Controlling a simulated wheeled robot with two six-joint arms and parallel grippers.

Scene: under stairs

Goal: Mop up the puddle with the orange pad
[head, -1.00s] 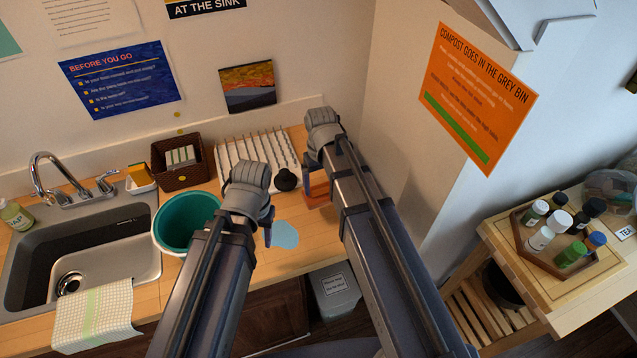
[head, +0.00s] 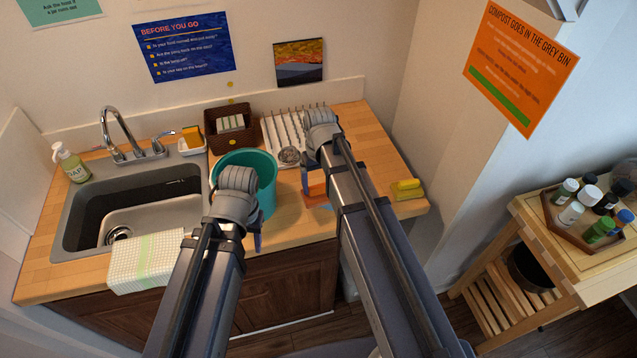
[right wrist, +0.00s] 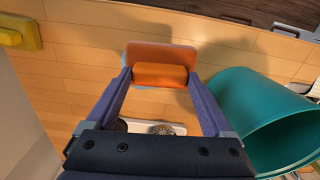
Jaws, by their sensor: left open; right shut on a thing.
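The orange pad (head: 315,188) is in my right gripper (head: 309,182), low over the counter, right of the teal bucket. In the right wrist view the gripper (right wrist: 161,82) is shut on the handle block of the pad (right wrist: 160,52). A thin light-blue edge of the puddle (right wrist: 125,80) shows beside the pad there; the pad hides most of it. Whether the pad presses on the counter is hard to tell. My left gripper (head: 257,236) is open and empty in front of the bucket, partly hidden by its own wrist.
The teal bucket (head: 262,172) stands between my arms. A dish rack (head: 283,127) and brown basket (head: 228,138) are behind. A yellow sponge-like thing (head: 407,188) lies at the counter's right end. The sink (head: 80,215) is left, with a towel (head: 147,262) over its front.

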